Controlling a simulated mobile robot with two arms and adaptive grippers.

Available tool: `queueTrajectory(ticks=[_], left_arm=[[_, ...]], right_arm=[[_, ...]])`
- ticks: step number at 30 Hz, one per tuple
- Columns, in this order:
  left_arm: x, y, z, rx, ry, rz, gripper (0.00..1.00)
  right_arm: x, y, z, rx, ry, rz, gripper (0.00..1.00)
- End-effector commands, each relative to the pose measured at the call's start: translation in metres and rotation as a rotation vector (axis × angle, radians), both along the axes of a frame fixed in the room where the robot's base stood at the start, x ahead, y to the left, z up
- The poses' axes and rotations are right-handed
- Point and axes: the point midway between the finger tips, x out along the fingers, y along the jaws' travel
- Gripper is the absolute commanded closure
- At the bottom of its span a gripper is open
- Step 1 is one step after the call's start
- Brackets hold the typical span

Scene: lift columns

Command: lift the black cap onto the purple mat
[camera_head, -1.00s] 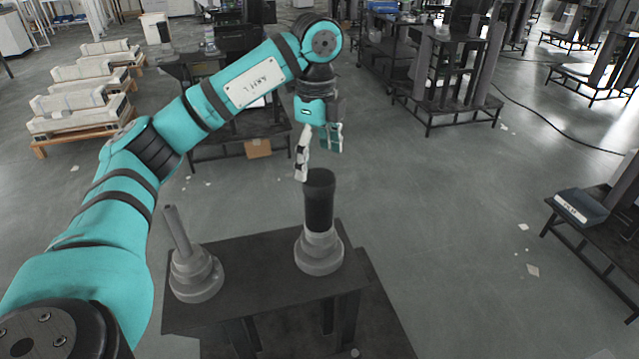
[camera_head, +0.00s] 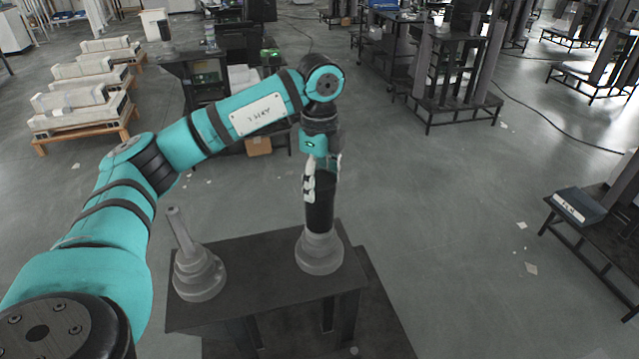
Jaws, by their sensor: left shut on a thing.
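The black cap (camera_head: 320,212) is a dark upright cylinder on a stepped grey base (camera_head: 319,254) on the dark table. My left gripper (camera_head: 320,182) has come down from above and is shut on the cap's upper part. The pale finger lies along the cap's left side; the other finger is partly hidden. The cap still meets the base below it, with no visible gap. No purple mat shows in this view. My right gripper is not in view.
A second stepped grey base (camera_head: 199,275) with a thin tilted rod stands at the left of the dark table (camera_head: 262,297). A black stand with a dark blue box (camera_head: 579,206) is at the far right. Open grey floor lies between.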

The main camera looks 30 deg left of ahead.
Motion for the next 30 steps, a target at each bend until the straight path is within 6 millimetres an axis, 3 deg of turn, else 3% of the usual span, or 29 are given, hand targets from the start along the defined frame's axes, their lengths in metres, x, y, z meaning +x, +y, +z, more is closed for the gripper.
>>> queueTrajectory(ticks=[1,6,17,24,30], left_arm=[[0.0,0.0,0.0,0.0,-0.001,0.001,0.58],[0.0,0.0,0.001,0.0,-0.002,0.001,0.77],[0.001,0.0,0.007,-0.001,-0.004,0.001,0.77],[0.001,0.0,0.033,-0.002,-0.006,0.001,0.77],[-0.04,-0.011,0.038,0.002,-0.006,-0.003,0.77]], right_arm=[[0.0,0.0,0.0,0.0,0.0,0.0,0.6],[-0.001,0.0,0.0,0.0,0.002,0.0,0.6],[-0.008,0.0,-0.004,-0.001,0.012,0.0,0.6],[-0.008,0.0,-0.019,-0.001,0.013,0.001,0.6],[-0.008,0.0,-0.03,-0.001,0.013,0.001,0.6]])
